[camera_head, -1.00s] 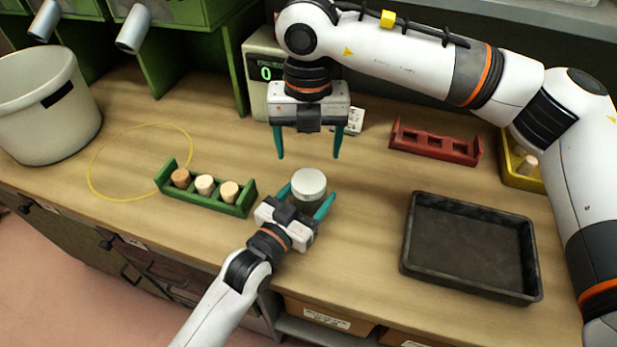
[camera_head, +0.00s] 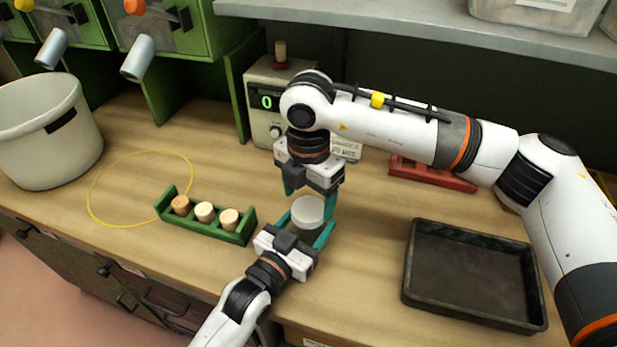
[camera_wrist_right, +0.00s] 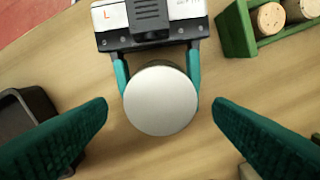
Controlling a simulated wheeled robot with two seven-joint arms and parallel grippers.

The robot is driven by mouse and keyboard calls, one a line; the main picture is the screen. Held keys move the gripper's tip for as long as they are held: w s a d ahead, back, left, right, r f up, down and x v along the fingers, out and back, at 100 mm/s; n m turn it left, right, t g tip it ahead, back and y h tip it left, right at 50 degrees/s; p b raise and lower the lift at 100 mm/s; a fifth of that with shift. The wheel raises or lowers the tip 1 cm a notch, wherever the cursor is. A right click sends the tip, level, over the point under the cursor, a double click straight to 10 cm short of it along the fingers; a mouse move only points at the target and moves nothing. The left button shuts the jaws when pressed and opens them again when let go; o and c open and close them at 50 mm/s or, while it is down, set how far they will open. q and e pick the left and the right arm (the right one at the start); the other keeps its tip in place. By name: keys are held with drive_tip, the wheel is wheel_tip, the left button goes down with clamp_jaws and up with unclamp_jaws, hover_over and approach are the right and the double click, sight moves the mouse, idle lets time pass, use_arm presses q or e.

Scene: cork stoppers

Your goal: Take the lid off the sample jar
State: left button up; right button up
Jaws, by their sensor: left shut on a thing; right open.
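The sample jar (camera_head: 306,228) stands upright on the table, with its pale round lid (camera_head: 308,211) on top. My left gripper (camera_head: 309,227) is shut on the jar body, with a teal finger on either side. My right gripper (camera_head: 309,195) points down above the jar and is open and empty. In the right wrist view the silvery lid (camera_wrist_right: 160,98) lies between and a little beyond the open right fingertips (camera_wrist_right: 160,105), touching neither. The lid hides most of the jar body there.
A green rack (camera_head: 205,225) with several corks stands left of the jar. A dark tray (camera_head: 474,319) is at the right, and a red rack (camera_head: 432,174) is behind. A device with a green display (camera_head: 262,125) stands behind my right gripper. A white bucket (camera_head: 45,145) is far left.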

sight(308, 211)
drive_tip(key=shift+f, duration=1.1)
